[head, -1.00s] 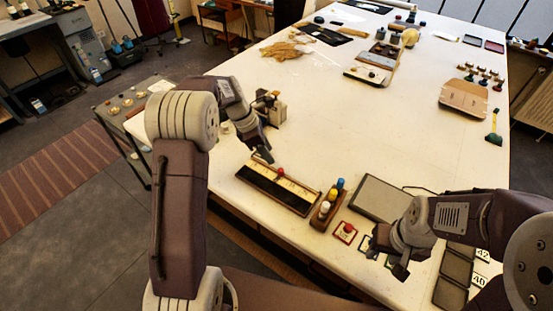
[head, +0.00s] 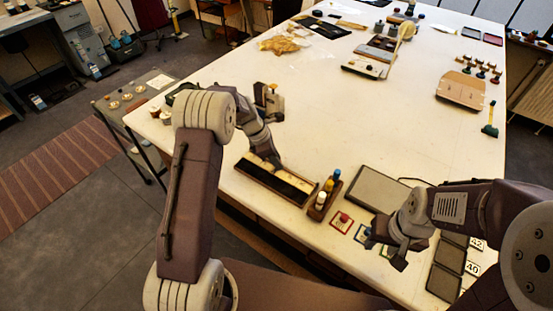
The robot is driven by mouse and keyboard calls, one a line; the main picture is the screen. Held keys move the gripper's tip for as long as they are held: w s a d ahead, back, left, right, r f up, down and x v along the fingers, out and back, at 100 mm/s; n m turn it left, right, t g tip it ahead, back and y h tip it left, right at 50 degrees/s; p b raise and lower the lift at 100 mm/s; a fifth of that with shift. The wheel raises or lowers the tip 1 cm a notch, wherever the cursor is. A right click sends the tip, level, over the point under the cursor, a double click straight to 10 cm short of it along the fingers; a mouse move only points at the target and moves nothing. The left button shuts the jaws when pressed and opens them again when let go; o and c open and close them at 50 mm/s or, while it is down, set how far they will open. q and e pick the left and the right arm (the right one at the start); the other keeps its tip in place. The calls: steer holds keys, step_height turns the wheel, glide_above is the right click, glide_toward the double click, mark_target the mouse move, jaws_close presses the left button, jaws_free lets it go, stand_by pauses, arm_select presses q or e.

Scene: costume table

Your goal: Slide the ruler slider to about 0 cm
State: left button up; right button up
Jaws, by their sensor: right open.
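The ruler (head: 292,187), a long low strip with a dark face and a pale edge, lies along the table's near edge in the head view. My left gripper (head: 276,163) is down at the ruler's far side, around its middle. The red slider knob is hidden, apparently behind that gripper. I cannot tell whether the gripper's fingers are shut or touch the slider. The scale marks are too small to read. My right gripper (head: 394,258) is open and empty, over the table's front right, away from the ruler.
A wooden holder with coloured bottles (head: 324,199) stands just right of the ruler. A red button box (head: 341,221) and a grey flat pad (head: 376,189) lie further right. A small tan device (head: 269,102) stands behind the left gripper. The table's middle (head: 350,125) is clear.

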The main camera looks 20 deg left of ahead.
arm_select(q)
jaws_close()
steer(key=shift+w+r, duration=0.15)
steer(key=shift+r, duration=0.05)
stand_by(1.0)
